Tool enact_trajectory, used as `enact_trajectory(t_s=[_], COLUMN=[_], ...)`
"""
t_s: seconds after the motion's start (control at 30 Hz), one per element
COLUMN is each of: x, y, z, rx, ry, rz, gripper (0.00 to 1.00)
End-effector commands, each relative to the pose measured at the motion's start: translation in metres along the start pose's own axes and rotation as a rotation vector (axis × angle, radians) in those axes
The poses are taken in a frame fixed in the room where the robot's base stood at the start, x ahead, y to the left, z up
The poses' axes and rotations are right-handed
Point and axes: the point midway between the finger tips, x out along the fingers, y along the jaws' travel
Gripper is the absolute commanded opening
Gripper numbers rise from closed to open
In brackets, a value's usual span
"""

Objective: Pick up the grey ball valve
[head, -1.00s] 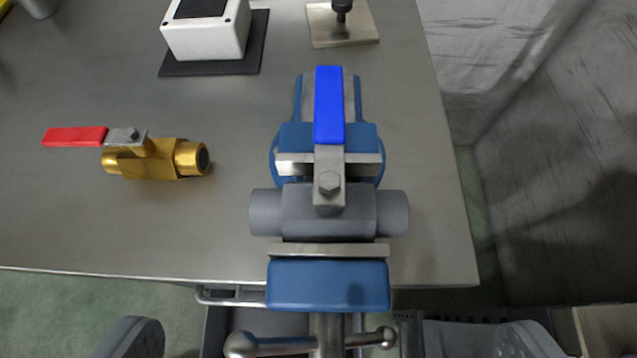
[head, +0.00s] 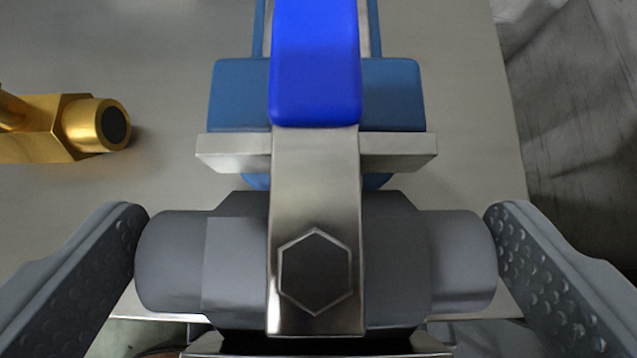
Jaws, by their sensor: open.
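The grey ball valve (head: 234,262) lies crosswise in the lower middle of the head view. Its metal lever (head: 313,190) with a blue handle (head: 315,60) points away from me. It sits in a blue vise (head: 240,95), between the far metal jaw (head: 400,150) and a near jaw, of which only an edge shows at the bottom. My gripper (head: 317,262) is open, with one finger beside each end of the valve. Both fingertips look very near or touching the valve's ends; I cannot tell if they make contact.
A brass ball valve (head: 70,128) lies on the grey metal table (head: 160,195) to the left, cut off by the picture edge. The table's right edge (head: 512,130) runs beside a grey wall (head: 580,120). The table between the brass valve and the vise is clear.

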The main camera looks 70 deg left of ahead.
Motion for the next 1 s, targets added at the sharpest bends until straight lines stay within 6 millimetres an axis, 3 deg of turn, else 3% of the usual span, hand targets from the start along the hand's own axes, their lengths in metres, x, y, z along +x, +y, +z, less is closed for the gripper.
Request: enact_trajectory(t_s=[0.1, 0.3, 0.5, 0.83, 1.0], x=[0.01, 0.011, 0.01, 0.006, -0.011], y=[0.0, 0.0, 0.0, 0.0, 0.0], z=[0.0, 0.0, 0.0, -0.004, -0.022], rx=[0.001, 0.001, 0.001, 0.0, -0.001], ry=[0.0, 0.001, 0.0, 0.002, 0.004], rz=[0.0, 0.001, 0.001, 0.002, 0.002], gripper=[1.0, 1.0, 0.64, 0.64, 0.64])
